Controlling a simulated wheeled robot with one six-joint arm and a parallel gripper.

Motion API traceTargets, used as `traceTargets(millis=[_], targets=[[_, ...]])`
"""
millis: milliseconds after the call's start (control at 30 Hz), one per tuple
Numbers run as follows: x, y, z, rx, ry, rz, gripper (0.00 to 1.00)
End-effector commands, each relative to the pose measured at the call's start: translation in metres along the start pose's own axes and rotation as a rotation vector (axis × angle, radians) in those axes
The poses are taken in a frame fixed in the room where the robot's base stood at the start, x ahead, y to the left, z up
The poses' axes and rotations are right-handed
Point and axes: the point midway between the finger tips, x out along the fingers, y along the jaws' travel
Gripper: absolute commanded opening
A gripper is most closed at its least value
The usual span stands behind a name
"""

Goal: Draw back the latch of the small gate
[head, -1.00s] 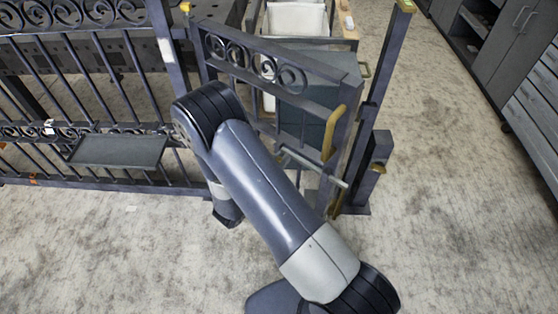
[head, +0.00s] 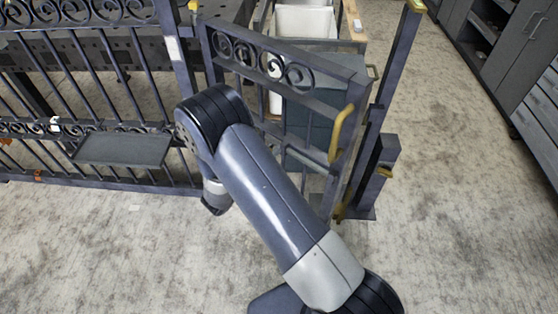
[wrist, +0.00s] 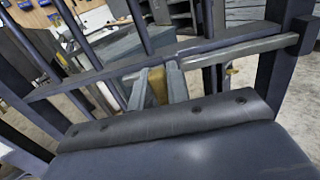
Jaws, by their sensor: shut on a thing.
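The small gate (head: 290,90) is dark metal with scrollwork along its top and a curved brass handle (head: 341,132) near its right edge. The latch is a grey sliding bar; in the head view its visible part (head: 307,157) ends around the gate's right upright. In the wrist view the bar (wrist: 235,50) runs across the gate and up to the right, to a block by an upright. My gripper (wrist: 160,84) is shut on the brass latch knob (wrist: 157,86), with a finger on each side. In the head view my arm hides the gripper and knob.
A tall post (head: 388,95) stands right of the gate, with a short post (head: 376,175) beside it. A scroll fence (head: 90,100) with a dark shelf (head: 122,150) extends left. Cabinets stand at the far right. The floor (head: 460,200) on the right is clear.

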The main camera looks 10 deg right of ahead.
Motion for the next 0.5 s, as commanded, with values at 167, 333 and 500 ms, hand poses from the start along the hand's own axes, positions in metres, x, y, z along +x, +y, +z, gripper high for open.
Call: traceTargets(millis=[167, 333, 500], targets=[[-0.0004, 0.0055, 0.0003, 0.001, 0.001, 0.007, 0.0], [-0.0005, 0.0065, 0.0008, 0.002, 0.001, 0.01, 0.18], [-0.0004, 0.0059, 0.0009, 0.002, 0.001, 0.008, 0.32]])
